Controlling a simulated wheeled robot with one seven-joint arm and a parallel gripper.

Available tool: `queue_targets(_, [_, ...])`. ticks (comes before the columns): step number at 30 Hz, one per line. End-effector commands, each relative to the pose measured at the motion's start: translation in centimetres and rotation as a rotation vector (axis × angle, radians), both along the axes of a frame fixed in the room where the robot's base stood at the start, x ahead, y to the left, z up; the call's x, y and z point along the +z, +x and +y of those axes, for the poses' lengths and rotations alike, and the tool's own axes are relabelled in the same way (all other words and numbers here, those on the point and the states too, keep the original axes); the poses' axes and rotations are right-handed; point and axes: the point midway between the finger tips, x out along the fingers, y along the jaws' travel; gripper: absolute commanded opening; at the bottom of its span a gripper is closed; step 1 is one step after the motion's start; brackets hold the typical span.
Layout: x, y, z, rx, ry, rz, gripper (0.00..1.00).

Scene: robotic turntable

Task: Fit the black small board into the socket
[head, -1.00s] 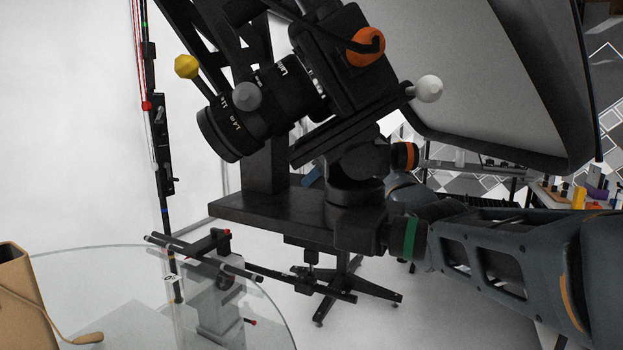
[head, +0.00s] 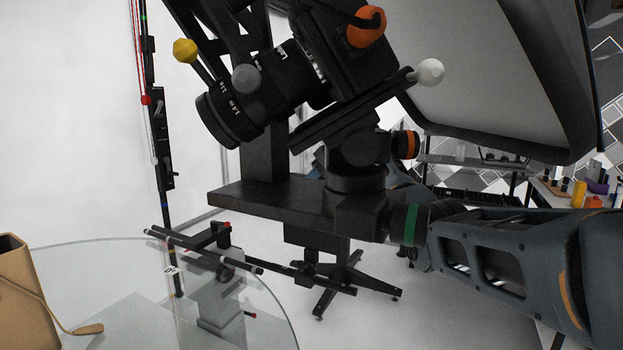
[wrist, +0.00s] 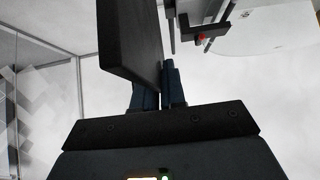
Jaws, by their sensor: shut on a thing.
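In the wrist view, my gripper (wrist: 160,86) has its two dark blue fingers close together. A flat black small board (wrist: 130,42) stands at the fingers, large and tilted, covering part of the left one; the fingers look shut on it, though the grip itself is partly hidden. In the head view the black camera rig hides the gripper; only my arm shows at the right. I cannot make out a clear socket. A black bar assembly with red knobs (head: 215,238) shows at the glass top, and again in the wrist view (wrist: 208,34).
A black camera with a lens (head: 240,105) sits on a head above a long black slab (head: 265,198), filling the middle. A round glass top (head: 110,270) with a tan box (head: 22,300) is at lower left. A large pale panel (head: 490,70) hangs upper right; shelves (head: 480,170) stand behind.

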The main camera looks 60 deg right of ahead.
Motion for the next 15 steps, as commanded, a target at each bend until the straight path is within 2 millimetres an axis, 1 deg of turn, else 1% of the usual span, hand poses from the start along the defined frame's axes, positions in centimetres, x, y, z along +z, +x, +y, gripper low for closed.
queue_targets(8, [-0.64, 0.02, 0.00, 0.000, 0.000, -0.001, 0.00])
queue_targets(9, [-0.57, 0.02, 0.00, 0.001, -0.001, -0.001, 0.13])
queue_targets(15, [-0.56, 0.01, 0.00, 0.001, -0.001, -0.001, 0.32])
